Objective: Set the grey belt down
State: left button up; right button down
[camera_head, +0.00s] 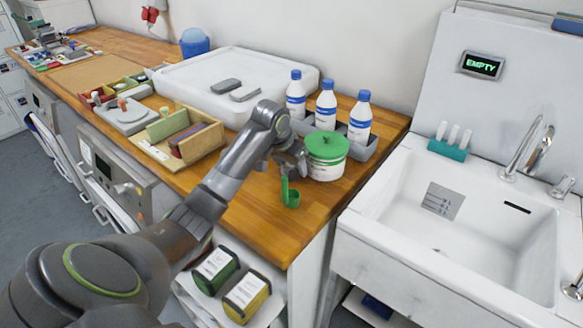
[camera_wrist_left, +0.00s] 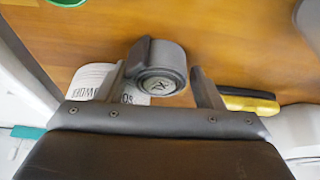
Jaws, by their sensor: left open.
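A grey rolled piece, which looks like the grey belt (camera_wrist_left: 158,68), shows in the left wrist view with a round, marked end face. It lies between the two spread fingers of my left gripper (camera_wrist_left: 165,88), closer to the left finger. I cannot tell whether it touches the wooden counter. In the head view my left gripper (camera_head: 293,166) is low over the counter's front right part, beside the white tub with a green lid (camera_head: 326,170). The belt cannot be made out there, as the gripper covers that spot. My right gripper is in neither view.
A green scoop (camera_head: 290,192) is just in front of the gripper. Several blue-capped bottles (camera_head: 326,105) stand behind the tub. A white tray (camera_head: 190,75), a wooden box (camera_head: 200,140) and a white sink (camera_head: 470,240) flank the spot. Bare wood (camera_head: 245,215) shows in front.

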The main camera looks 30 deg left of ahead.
pick_arm(q)
jog(key=c, duration=0.8)
jog(key=shift+o, duration=0.2)
